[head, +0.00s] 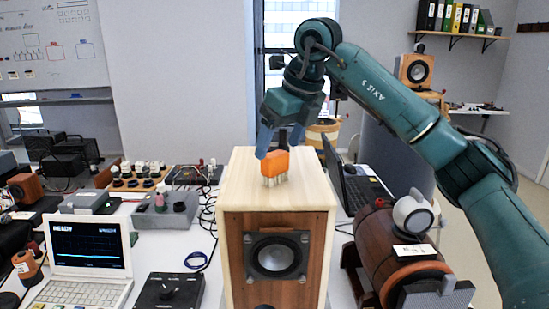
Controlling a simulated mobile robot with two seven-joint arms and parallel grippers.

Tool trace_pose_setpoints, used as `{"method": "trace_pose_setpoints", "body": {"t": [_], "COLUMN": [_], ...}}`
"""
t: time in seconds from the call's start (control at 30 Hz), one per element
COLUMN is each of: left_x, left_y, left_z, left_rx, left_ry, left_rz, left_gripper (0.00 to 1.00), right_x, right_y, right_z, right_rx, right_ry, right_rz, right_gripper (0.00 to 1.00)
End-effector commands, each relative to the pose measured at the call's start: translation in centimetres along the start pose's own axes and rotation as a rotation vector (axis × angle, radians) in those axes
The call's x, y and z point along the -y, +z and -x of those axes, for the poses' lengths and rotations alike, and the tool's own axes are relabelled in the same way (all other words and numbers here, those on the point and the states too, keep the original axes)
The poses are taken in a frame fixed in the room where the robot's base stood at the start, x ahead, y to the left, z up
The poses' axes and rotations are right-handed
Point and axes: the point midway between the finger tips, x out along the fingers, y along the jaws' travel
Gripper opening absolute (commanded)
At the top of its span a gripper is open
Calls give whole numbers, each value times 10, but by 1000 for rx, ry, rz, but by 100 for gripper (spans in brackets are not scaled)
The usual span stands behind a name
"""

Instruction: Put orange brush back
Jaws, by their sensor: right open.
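The orange brush (275,162) stands upright, bristles down, on the wooden top of a speaker cabinet (240,185). Its pale bristles appear to rest on that top. My right gripper (279,146) is open and points down just above and behind the brush. Its blue left finger overlaps the brush's upper edge in the picture. I cannot tell whether the fingers touch the brush. My left gripper is out of view.
A laptop (345,180) is close right of the cabinet. Left are a white laptop (88,245), a black knob box (168,291), a grey box (165,215) and cables. Bare white table shows left of the cabinet.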

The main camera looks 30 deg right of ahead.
Motion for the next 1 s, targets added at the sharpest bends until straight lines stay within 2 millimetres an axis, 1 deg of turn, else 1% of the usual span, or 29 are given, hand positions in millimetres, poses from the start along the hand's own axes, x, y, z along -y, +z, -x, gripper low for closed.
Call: {"method": "trace_pose_setpoints", "body": {"t": [0.03, 0.1, 0.2, 0.33, 0.5, 1.0], "left_x": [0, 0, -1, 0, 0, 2], "left_y": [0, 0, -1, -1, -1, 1], "left_z": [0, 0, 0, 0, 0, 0], "left_rx": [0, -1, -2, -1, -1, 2], "left_ry": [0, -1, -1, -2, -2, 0], "left_rz": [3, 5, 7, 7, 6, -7], "left_gripper": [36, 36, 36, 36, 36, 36], "right_x": [0, 0, 0, 0, 0, 0], "right_y": [1, 1, 1, 1, 0, 0], "right_z": [13, 27, 44, 58, 64, 64], "right_rx": [5, 4, 3, 1, -2, -1], "right_ry": [-1, -1, 0, 0, 0, 0], "right_rz": [0, 0, 0, 0, 0, 0], "right_gripper": [74, 74, 74, 74, 74, 74]}}
